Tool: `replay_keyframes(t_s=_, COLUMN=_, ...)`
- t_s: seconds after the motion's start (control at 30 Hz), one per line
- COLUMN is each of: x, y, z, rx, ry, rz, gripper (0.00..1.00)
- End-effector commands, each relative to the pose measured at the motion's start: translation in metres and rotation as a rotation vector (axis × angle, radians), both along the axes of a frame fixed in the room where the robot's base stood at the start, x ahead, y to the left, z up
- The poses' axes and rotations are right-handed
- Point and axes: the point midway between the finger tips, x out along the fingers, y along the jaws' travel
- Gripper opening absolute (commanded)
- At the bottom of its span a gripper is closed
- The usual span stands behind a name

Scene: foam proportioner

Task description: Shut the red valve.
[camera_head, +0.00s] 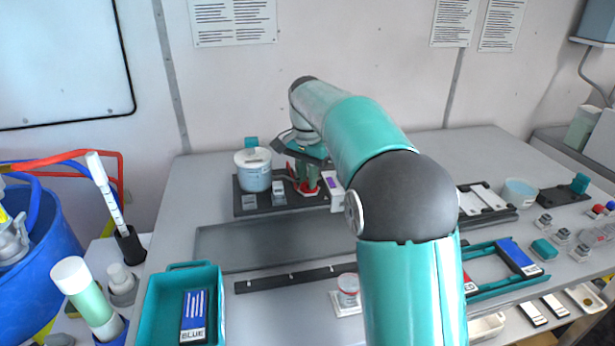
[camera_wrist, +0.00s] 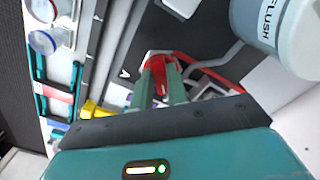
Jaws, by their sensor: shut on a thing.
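The red valve (camera_head: 307,190) sits on a dark base plate at the back of the bench, mostly covered by my gripper. In the wrist view the red valve (camera_wrist: 158,66) shows at the fingertips. My gripper (camera_head: 302,177) points down onto it, and its two green fingers (camera_wrist: 161,82) are close together, shut on the red valve. The fingers hide part of the valve, so I cannot tell how far it is turned.
A pot marked FLUSH (camera_wrist: 278,30) stands close beside the gripper; it is the grey-white pot (camera_head: 253,170) in the head view. A white block with a purple mark (camera_head: 333,189) is right of the valve. A teal bin (camera_head: 165,302) stands front left. The grey panel (camera_head: 225,250) in front is bare.

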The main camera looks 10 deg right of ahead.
Motion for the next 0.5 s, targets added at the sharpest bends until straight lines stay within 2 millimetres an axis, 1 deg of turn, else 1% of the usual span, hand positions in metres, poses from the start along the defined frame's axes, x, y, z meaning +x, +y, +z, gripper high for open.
replay_keyframes(t_s=0.27, x=-0.0006, y=-0.0013, z=0.0005, rx=0.001, ry=-0.001, rz=0.169, gripper=0.0)
replay_keyframes(t_s=0.5, x=-0.0011, y=-0.0016, z=0.0006, rx=0.001, ry=-0.001, rz=0.385, gripper=0.0)
